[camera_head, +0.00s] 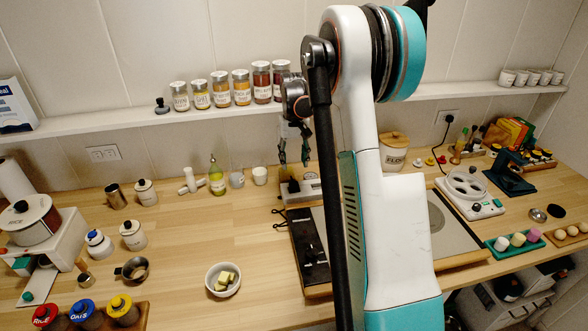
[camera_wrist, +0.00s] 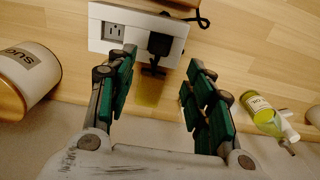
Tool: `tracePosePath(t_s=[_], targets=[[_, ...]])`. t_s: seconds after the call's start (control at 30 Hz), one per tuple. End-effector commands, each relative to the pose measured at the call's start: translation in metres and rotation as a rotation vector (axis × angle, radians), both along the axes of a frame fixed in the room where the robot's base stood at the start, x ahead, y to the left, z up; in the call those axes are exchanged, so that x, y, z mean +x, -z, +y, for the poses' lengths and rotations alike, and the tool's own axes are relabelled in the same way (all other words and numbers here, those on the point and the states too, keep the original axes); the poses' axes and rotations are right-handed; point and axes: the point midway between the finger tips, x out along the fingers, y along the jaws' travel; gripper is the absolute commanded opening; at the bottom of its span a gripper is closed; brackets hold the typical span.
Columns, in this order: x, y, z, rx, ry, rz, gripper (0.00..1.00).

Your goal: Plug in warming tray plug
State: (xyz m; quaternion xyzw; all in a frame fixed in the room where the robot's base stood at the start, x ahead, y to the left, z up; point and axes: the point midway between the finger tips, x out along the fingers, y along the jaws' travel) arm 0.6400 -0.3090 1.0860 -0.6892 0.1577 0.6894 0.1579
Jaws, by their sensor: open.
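A black plug (camera_wrist: 160,43) with a dark cord sits at the right-hand socket of a white outlet box (camera_wrist: 112,32) in the wrist view. I cannot tell whether its prongs are fully in. The left-hand socket is empty. My gripper (camera_head: 293,160) is open and empty just above the box and points down. In the wrist view its green-padded fingers (camera_wrist: 162,68) are spread, with the plug between and just beyond their tips. Which appliance the cord feeds is hidden.
A dark flat appliance (camera_head: 310,250) lies in front of the box, partly behind my arm. The jar shelf (camera_head: 130,121) runs close beside my gripper.

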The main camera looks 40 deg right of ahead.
Motion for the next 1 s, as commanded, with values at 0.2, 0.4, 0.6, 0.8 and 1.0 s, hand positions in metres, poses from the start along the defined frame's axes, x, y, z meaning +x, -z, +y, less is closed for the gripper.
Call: tracePosePath(t_s=[0.2, 0.4, 0.6, 0.8, 1.0], targets=[[0.000, -0.024, 0.000, 0.000, 0.000, 0.000, 0.48], [0.000, -0.027, 0.000, 0.000, 0.000, 0.000, 0.48], [0.000, -0.027, 0.000, 0.000, 0.000, 0.000, 0.48], [0.000, -0.027, 0.000, 0.000, 0.000, 0.000, 0.48], [-0.001, -0.034, 0.015, -0.022, -0.058, -0.013, 0.48]])
